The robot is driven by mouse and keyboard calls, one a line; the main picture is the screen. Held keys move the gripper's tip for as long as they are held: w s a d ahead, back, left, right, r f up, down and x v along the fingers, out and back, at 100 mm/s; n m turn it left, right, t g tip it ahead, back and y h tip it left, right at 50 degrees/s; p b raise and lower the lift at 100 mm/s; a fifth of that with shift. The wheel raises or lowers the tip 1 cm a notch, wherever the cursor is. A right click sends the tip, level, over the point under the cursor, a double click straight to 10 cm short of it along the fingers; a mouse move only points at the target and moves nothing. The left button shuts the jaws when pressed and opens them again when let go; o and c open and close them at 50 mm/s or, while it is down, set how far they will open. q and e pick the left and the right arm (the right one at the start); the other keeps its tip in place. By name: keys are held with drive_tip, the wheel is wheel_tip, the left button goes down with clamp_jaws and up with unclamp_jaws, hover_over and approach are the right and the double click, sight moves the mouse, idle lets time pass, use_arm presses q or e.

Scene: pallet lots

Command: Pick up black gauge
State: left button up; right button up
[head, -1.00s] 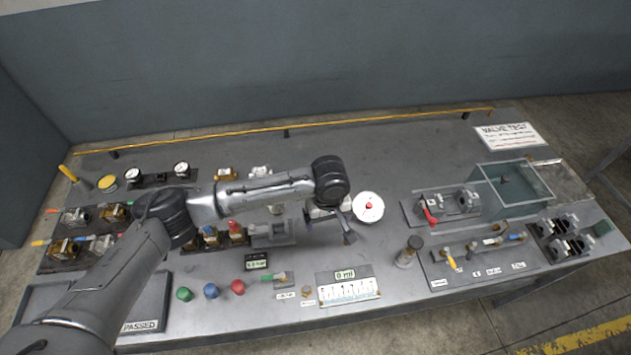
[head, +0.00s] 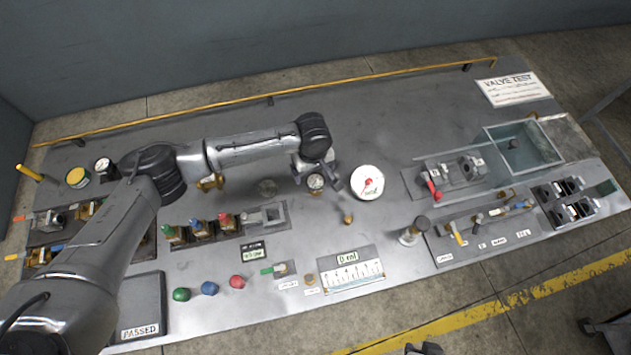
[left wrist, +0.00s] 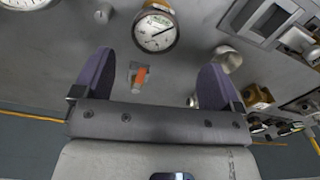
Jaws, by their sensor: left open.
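A round gauge with a white face and dark rim (head: 316,181) stands left of the large white dial (head: 367,182) in the head view. It also shows at the top middle of the left wrist view (left wrist: 155,30), with a brass-coloured edge. I take it for the black gauge. My left gripper (head: 315,177) is at the gauge in the head view. In the left wrist view my left gripper (left wrist: 157,72) is open and empty, and the gauge lies just past its fingertips, between their lines. Whether they touch it cannot be told.
A small orange-tipped fitting (left wrist: 138,77) shows between the fingers in the left wrist view. Coloured valves (head: 200,228) stand on the left, a red-handled valve fixture (head: 452,175) on the right. A yellow rail (head: 270,98) runs along the back. The back middle of the bench is clear.

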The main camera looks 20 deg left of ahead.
sight(315, 180)
use_arm(q)
drive_tip(key=shift+w+d+f+b, duration=0.1)
drive_tip(key=shift+w+f+b, duration=0.1)
drive_tip(key=shift+f, duration=1.5)
drive_tip(key=shift+w+d+f+b, duration=0.1)
drive_tip(key=shift+f+b, duration=0.05)
drive_tip(key=shift+f, duration=1.5)
drive_tip(key=c, duration=1)
drive_tip(key=shift+c, duration=0.5)
drive_tip(key=shift+r, duration=0.1)
